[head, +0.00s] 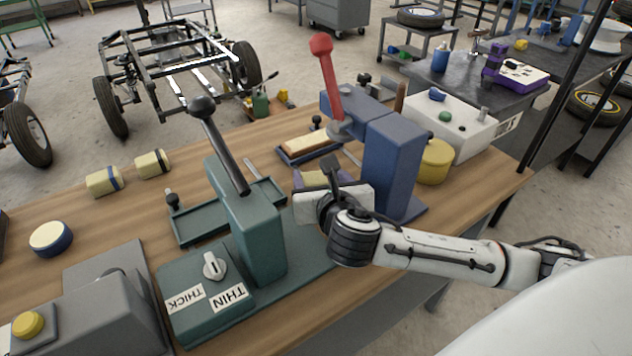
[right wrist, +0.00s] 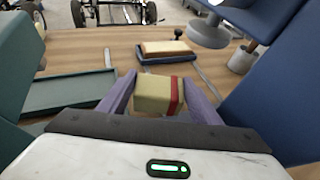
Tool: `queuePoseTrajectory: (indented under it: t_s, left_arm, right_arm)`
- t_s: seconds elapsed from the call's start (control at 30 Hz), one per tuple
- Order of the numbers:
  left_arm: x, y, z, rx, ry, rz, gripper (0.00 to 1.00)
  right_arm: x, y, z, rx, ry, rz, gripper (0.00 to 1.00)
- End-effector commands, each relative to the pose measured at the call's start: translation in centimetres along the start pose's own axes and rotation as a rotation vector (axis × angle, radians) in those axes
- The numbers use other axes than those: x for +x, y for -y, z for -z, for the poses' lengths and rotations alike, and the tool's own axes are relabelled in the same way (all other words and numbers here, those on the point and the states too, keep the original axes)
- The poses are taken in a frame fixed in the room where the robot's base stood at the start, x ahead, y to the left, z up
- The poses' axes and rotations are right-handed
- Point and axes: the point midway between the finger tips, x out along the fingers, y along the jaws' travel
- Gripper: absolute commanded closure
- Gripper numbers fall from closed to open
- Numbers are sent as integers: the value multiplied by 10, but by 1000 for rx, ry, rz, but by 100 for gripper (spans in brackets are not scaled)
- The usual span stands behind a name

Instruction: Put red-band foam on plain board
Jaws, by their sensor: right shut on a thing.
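My right gripper (head: 322,180) is above the table between the green press and the blue press. In the right wrist view its two purple fingers (right wrist: 158,84) are shut on a tan foam block with a red band (right wrist: 153,92), the red-band foam. The band is toward the right end of the block. Beyond it, a plain tan board (head: 308,144) lies in a shallow dark blue tray next to the blue press; it also shows in the right wrist view (right wrist: 166,46). The foam is apart from this board. My left gripper is not in view.
The green press (head: 245,225) with a black-knobbed lever and an empty green tray (right wrist: 70,92) stand left of the gripper. The blue press (head: 392,165) with a red lever stands close right.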

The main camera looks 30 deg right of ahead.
Motion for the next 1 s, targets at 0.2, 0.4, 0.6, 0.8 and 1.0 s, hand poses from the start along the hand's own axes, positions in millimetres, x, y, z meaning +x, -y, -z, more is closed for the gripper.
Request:
queuePoseTrajectory:
  t_s: [0.2, 0.4, 0.6, 0.8, 1.0]
  left_arm:
    - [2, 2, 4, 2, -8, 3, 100]
    - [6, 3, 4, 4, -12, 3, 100]
    - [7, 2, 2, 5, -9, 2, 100]
    - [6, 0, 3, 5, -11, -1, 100]
    - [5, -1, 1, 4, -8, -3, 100]
  right_arm:
    - [24, 0, -10, 0, 1, -1, 63]
    - [32, 0, 9, -2, -4, 0, 63]
    - [38, 0, 24, -1, -1, -1, 63]
    - [38, 0, 23, -1, -1, -1, 63]
    - [39, 0, 26, -2, -2, 0, 24]
